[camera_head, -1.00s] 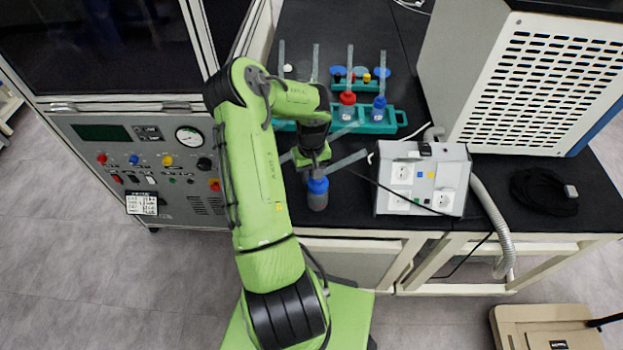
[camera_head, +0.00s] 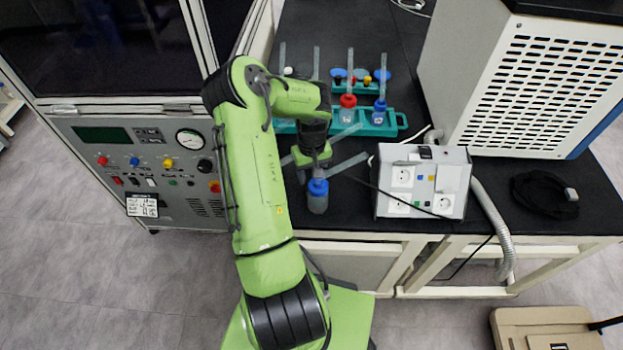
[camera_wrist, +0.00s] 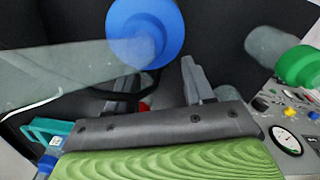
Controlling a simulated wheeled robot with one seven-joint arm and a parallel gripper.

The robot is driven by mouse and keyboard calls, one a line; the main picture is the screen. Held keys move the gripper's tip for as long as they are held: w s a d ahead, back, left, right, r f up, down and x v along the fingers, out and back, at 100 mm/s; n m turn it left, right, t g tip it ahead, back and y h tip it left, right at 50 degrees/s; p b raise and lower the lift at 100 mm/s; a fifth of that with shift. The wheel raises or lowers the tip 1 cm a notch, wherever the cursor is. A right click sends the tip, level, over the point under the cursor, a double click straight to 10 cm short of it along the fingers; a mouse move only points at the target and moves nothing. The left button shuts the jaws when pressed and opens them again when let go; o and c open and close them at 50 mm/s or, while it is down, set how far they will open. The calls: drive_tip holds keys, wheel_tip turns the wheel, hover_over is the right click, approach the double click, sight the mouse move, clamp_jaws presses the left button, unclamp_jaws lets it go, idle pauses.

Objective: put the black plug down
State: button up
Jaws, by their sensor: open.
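I cannot pick out the black plug for certain. A small dark stopper (camera_head: 338,81) shows at the back rack in the head view. In the wrist view a dark curved shape (camera_wrist: 152,84) lies behind the fingers, too unclear to name. My gripper (camera_head: 314,167) is just behind and above a blue-capped bottle (camera_head: 317,203) at the bench's front edge. In the wrist view its grey fingers (camera_wrist: 160,78) are apart, and nothing is clearly held between them. The bottle's blue cap (camera_wrist: 147,28) is large there, and clear of the fingertips as far as I can tell.
A teal rack (camera_head: 396,121) with red- and blue-capped bottles stands behind my gripper. Clear angled side arms stick out near it. A white socket box (camera_head: 424,178) with a cable is to the right. The control panel (camera_head: 100,180) is to the left.

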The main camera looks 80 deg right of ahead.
wheel_tip(320, 180, up, 8)
drive_tip(key=shift+r+p, duration=0.25)
drive_tip(key=shift+p, duration=0.15)
idle(0.3)
